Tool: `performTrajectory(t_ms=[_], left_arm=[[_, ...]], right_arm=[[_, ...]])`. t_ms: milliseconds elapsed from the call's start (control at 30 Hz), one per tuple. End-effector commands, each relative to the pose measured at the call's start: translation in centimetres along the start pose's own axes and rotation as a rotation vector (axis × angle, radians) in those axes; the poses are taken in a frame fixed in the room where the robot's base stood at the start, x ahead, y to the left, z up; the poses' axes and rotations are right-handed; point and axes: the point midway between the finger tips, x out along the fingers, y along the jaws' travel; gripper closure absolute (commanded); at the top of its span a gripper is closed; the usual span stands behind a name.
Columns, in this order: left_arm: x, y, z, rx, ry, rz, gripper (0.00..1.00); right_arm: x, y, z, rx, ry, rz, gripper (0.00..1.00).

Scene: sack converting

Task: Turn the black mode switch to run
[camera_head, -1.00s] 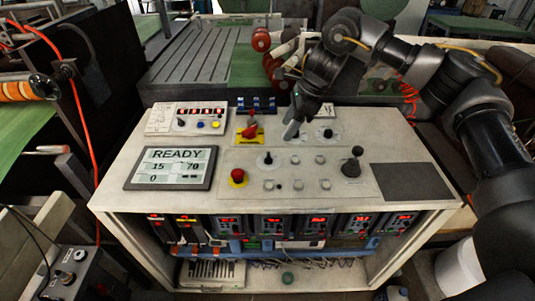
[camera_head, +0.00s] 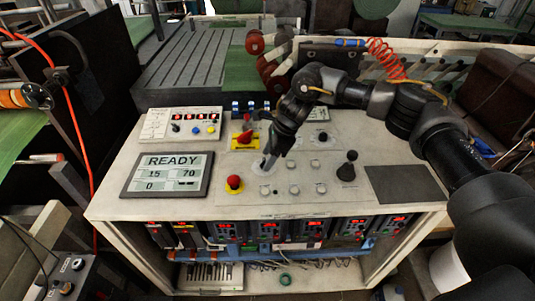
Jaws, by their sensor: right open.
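The control desk (camera_head: 115,200) has a raised panel with several controls. My right gripper (camera_head: 268,163) reaches in from the right and points down at the left part of this panel. Its fingers are over a pale round plate (camera_head: 257,168), where a black knob stands, and they mostly hide the knob. I cannot tell whether they touch it, or which way it is turned. The jaws are open. Another black knob (camera_head: 322,136) sits on a pale plate at the panel's upper right. I cannot read the switch labels. My left gripper is not in view.
A red mushroom button (camera_head: 234,182) on yellow stands just left of the gripper. A red handle (camera_head: 243,138) on a yellow plate is behind it. A black lever (camera_head: 347,166) rises to the right. The READY display (camera_head: 167,174) lies at left.

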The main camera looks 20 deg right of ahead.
Motion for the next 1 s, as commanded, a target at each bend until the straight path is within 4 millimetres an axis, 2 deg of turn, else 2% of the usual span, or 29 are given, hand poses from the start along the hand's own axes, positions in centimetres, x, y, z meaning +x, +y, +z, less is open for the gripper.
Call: performTrajectory(t_ms=[167,400,733,1000], left_arm=[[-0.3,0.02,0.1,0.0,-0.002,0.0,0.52],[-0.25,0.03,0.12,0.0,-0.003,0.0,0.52],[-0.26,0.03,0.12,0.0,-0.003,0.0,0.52],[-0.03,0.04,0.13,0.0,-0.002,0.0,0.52]], right_arm=[[0.84,0.04,0.05,-0.001,-0.001,0.001,0.45],[0.91,0.02,0.03,-0.001,-0.001,0.0,0.45],[0.88,0.02,0.03,-0.001,-0.001,0.0,0.88],[0.95,0.05,-0.03,0.024,-0.001,-0.011,0.9]])
